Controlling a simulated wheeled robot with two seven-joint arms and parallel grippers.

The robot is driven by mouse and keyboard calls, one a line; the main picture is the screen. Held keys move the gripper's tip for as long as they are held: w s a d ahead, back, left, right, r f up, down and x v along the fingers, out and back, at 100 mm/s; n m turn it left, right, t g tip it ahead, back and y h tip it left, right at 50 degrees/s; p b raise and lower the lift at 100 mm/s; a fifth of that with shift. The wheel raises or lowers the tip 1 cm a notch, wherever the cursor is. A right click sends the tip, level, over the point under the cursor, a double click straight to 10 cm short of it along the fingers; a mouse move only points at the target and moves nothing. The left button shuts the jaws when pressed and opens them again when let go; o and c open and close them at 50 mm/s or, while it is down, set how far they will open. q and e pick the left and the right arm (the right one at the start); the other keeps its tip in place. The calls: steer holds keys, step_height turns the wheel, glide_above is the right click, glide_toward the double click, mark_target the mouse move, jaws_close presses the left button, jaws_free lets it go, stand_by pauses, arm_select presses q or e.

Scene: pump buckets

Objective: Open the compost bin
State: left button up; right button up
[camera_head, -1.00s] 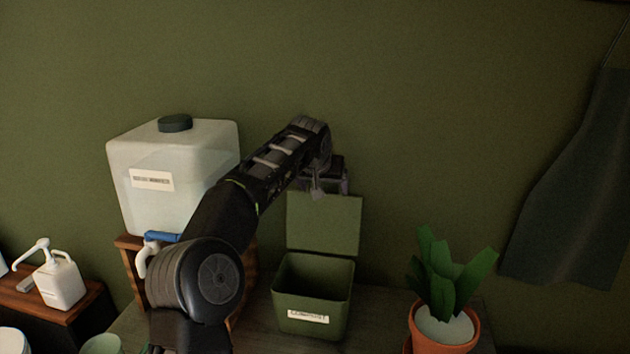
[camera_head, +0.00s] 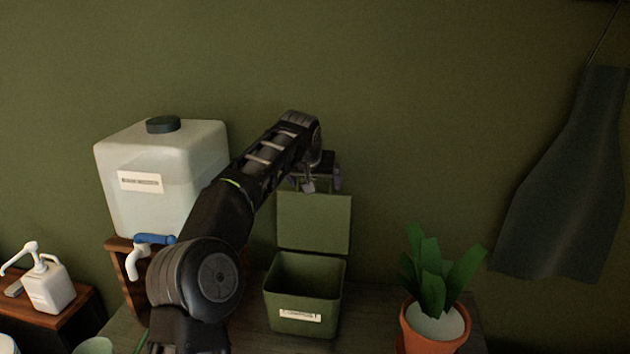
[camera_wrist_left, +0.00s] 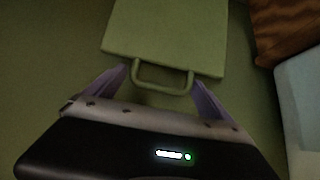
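The green compost bin (camera_head: 303,312) stands on the counter with a white label on its front. Its lid (camera_head: 314,222) is raised upright at the back, and the inside of the bin shows. My left gripper (camera_head: 318,186) is at the lid's top edge. In the left wrist view, the lid (camera_wrist_left: 165,35) has a looped handle (camera_wrist_left: 162,88) on its edge. The fingers of my left gripper (camera_wrist_left: 158,92) are spread apart on either side of this handle, with gaps to it. My right gripper is not in view.
A water container (camera_head: 165,165) with a blue-handled tap stands on a wooden stand to the left. A potted plant (camera_head: 432,325) stands to the right. A pump bottle (camera_head: 48,287) sits on a shelf at far left. A dark apron (camera_head: 565,190) hangs at right.

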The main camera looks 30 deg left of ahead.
arm_select(q)
steer(key=b+v, duration=0.2)
steer(key=v, duration=0.5)
steer(key=shift+s+r, duration=0.25)
steer(key=shift+r, duration=0.05)
stand_by(0.3)
